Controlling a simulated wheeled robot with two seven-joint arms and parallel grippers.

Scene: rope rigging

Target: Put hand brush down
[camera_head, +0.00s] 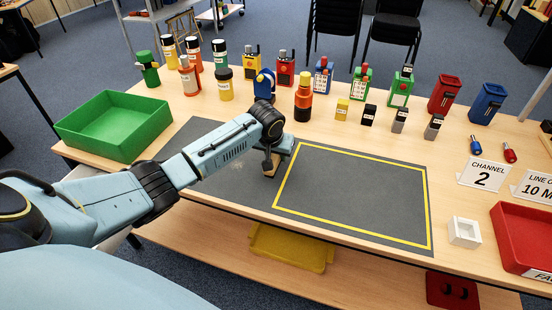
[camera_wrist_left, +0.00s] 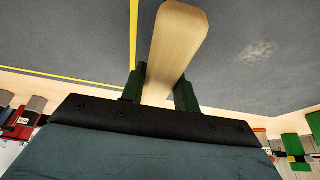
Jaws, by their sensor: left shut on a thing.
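My left gripper (camera_head: 274,155) is over the dark grey mat (camera_head: 350,190), just left of the yellow outline. In the left wrist view its two dark green fingers (camera_wrist_left: 160,88) are shut on the light wooden hand brush (camera_wrist_left: 178,38). Only the brush's plain wooden body shows there, pointing away from the palm; its bristles cannot be made out. In the head view a small part of the brush (camera_head: 270,171) shows below the gripper, close to the mat; contact cannot be told. My right gripper is not in view.
A pale dusty patch (camera_wrist_left: 258,50) lies on the mat beside the brush. A green tray (camera_head: 115,125) stands at the left, a red tray (camera_head: 525,232) at the right. Several bottles and coloured devices line the back. The yellow-outlined area is clear. A small white box (camera_head: 464,232) sits right.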

